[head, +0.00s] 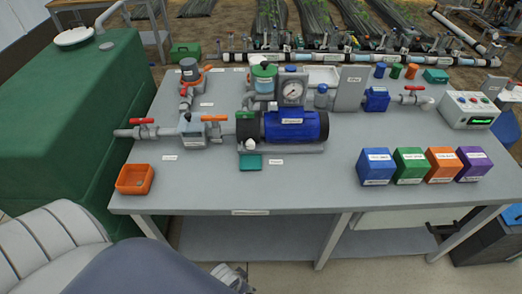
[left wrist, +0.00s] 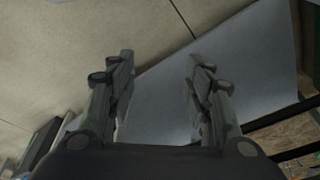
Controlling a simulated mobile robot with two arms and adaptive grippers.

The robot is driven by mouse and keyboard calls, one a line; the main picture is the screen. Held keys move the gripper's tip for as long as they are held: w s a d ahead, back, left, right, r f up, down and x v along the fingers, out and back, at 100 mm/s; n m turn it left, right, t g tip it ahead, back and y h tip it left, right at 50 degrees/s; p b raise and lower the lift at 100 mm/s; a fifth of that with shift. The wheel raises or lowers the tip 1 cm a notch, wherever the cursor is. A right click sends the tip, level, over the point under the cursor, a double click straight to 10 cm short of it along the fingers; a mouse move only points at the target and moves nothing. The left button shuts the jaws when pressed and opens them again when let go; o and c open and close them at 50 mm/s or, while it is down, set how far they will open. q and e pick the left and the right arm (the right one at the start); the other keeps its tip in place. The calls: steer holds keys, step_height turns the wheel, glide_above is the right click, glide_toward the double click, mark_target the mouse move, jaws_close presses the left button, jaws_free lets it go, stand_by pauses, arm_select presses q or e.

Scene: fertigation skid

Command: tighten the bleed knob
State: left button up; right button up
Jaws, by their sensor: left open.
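The skid stands on the grey table (head: 330,165). At its middle is a pump with a blue motor (head: 295,127). A small pale round knob (head: 249,143) sits low on the pump's front, and a blue-topped fitting (head: 321,91) stands right of the pressure gauge (head: 292,91). The labels are too small to read, so I cannot tell for sure which part is the bleed knob. My left gripper (left wrist: 159,68) is open and empty in the left wrist view, away from the skid's fittings. My right gripper is not in view.
A green tank (head: 75,110) stands left of the table. An orange tray (head: 135,179) sits at the front left corner. Several coloured boxes (head: 410,164) and a control box (head: 468,108) stand at the right. The front middle of the table is clear.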

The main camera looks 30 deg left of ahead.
mark_target(250, 146)
arm_select(q)
steer(key=w+a+r+n+t+y, duration=0.1)
steer(key=w+a+r+n+t, duration=0.1)
steer(key=w+r, duration=0.4)
steer(key=w+a+r+n+t+y+p, duration=0.1)
steer(key=w+a+r, duration=0.3)
steer(key=r, duration=0.5)
steer(key=w+a+r+n+t+y, duration=0.2)
steer(key=w+a+r+n+t, duration=0.1)
steer(key=w+r, duration=0.5)
steer(key=shift+a+r+n+t+p, duration=0.3)
steer(key=shift+a+r+n+p, duration=0.1)
steer(key=shift+a, duration=0.1)
steer(key=w+a+r+n+t+y, duration=0.25)
steer(key=w+r, duration=0.25)
steer(key=w, duration=0.3)
steer(key=shift+t+h, duration=0.35)
steer(key=shift+h, duration=0.1)
steer(key=x, duration=0.6)
steer(key=p+x, duration=0.1)
steer(key=x, duration=0.3)
steer(key=shift+s+a+f, duration=0.3)
steer(key=shift+f, duration=0.05)
steer(key=c, duration=1)
